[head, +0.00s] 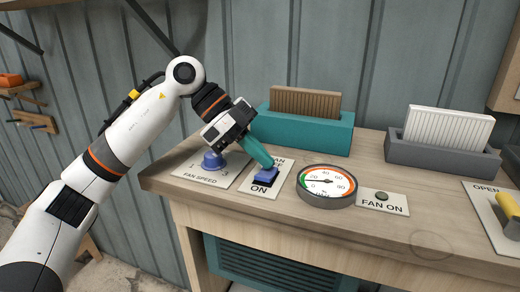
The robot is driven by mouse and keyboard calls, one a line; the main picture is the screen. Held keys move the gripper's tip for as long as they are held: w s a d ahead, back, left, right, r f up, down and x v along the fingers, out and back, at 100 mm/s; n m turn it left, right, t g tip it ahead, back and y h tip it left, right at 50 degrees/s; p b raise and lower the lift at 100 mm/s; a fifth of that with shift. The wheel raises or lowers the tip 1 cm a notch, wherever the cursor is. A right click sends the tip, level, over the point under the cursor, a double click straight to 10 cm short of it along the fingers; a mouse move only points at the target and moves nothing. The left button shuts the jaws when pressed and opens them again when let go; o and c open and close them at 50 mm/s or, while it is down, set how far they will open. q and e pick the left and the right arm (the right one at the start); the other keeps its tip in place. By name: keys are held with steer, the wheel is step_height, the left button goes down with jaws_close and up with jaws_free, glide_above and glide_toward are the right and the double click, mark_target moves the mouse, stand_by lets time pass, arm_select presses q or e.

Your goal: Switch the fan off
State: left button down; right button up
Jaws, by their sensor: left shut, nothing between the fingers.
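A blue rocker switch (265,178) sits on a white plate at the bench's left side, with "ON" printed below it. My left gripper (268,165) is shut, its teal fingers pointing down at the switch. The fingertips are at or just above its upper part; I cannot tell if they touch. The fingers hide part of the plate's lettering. To the right, the "FAN ON" plate (382,202) carries a small dark greenish lamp (381,195). My right gripper is not in view.
A blue fan speed knob (213,161) stands just left of the switch. A round gauge (327,183) is close on the right. Teal (310,133) and grey (440,156) filter holders stand behind. A yellow handle (508,205) is at the far right.

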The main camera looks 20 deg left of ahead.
arm_select(q)
steer(key=shift+s, duration=0.1)
steer(key=shift+s+r, duration=0.15)
steer(key=shift+s, duration=0.55)
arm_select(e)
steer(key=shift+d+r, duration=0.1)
